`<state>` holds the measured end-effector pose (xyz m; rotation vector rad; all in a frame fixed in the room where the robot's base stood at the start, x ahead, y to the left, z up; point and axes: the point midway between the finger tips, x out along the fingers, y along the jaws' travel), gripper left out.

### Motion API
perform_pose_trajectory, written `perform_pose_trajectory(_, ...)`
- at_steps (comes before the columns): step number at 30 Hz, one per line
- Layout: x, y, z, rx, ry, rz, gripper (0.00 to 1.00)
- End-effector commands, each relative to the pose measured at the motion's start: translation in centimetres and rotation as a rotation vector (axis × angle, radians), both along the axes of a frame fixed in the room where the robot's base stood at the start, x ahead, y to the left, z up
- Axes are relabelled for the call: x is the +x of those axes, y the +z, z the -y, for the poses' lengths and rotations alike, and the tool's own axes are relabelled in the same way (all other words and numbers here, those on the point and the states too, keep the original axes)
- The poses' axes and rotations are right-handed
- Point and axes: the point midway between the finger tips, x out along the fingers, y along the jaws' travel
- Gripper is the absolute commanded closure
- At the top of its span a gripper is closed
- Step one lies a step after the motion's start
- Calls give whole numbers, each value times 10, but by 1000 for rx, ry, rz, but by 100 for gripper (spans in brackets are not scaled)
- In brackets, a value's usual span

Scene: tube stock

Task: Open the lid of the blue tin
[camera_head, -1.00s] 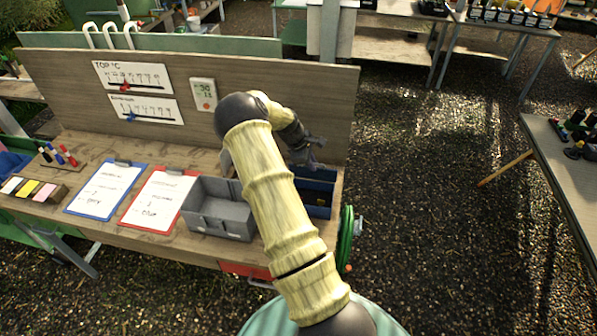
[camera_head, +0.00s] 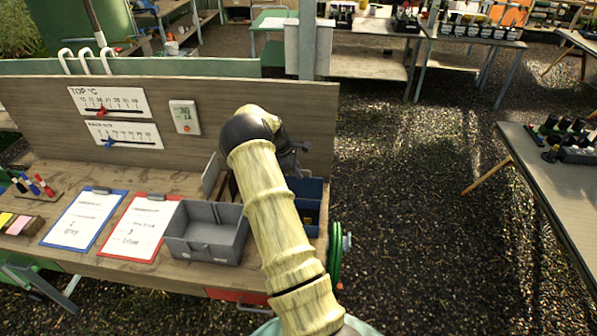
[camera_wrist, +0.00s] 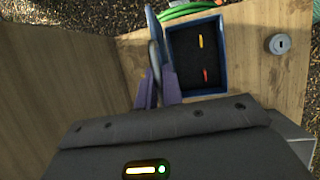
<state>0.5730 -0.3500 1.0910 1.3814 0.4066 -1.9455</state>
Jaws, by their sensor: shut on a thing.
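The blue tin (camera_head: 312,228) stands at the right end of the wooden bench, partly hidden behind my arm in the head view. In the wrist view the tin (camera_wrist: 224,60) is open, with a dark inside holding a small yellow piece (camera_wrist: 201,41) and a small red piece (camera_wrist: 205,75). Its blue lid (camera_wrist: 151,22) stands up nearly edge-on along the tin's left side in that view. My gripper (camera_wrist: 156,60) is shut on the lid. In the head view the fingers are mostly hidden by my arm.
A grey open bin (camera_head: 208,257) is left of the tin. Red (camera_head: 138,232) and blue (camera_head: 84,220) clipboards lie farther left. A wooden backboard (camera_head: 230,105) rises behind. A green hose (camera_head: 335,255) hangs at the bench's right end. A round grey lock (camera_wrist: 279,44) sits beside the tin.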

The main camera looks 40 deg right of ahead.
Motion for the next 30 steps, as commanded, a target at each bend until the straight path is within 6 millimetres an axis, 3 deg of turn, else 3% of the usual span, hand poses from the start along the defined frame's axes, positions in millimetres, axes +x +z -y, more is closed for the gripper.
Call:
perform_pose_trajectory(2, 2, 1, 0, -4, 2, 8, 100)
perform_pose_trajectory(3, 2, 1, 0, -4, 3, 8, 88)
perform_pose_trajectory(6, 2, 1, 0, -4, 2, 7, 71)
perform_pose_trajectory(19, 2, 9, 0, -4, -3, 6, 71)
perform_pose_trajectory(30, 14, 67, -25, -4, 0, 10, 71)
